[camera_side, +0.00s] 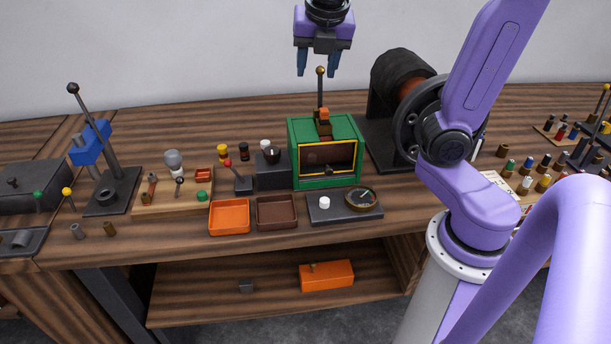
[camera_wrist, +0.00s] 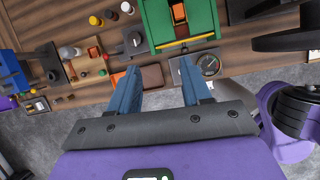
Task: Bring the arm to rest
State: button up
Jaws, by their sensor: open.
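My gripper (camera_side: 318,62) is raised high above the back of the workbench (camera_side: 250,235), empty, with its two blue fingers apart and pointing down. In the side view it hangs above and behind the green box (camera_side: 293,160), clear of everything on the bench. In the wrist view my gripper (camera_wrist: 160,92) shows its two fingers spread, with nothing between them but bench edge and floor beyond. The green box (camera_wrist: 158,22) shows past the fingertips in the wrist view.
A dark flywheel machine (camera_side: 402,85) is to the right. An orange tray (camera_side: 229,217), a brown tray (camera_side: 277,212) and a gauge plate (camera_side: 325,213) line the front. Free air surrounds the gripper.

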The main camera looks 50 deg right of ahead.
jog(key=s+a+f+m+g+y, duration=0.1)
jog(key=s+a+f+m, duration=0.2)
jog(key=s+f+m, duration=0.3)
jog(key=s+a+f+m+g+y, duration=0.2)
jog(key=s+f+m, duration=0.5)
jog(key=s, duration=0.6)
jog(key=shift+s+a+f, duration=0.25)
jog(key=shift+a+f, duration=0.25)
jog(key=shift+f, duration=0.45)
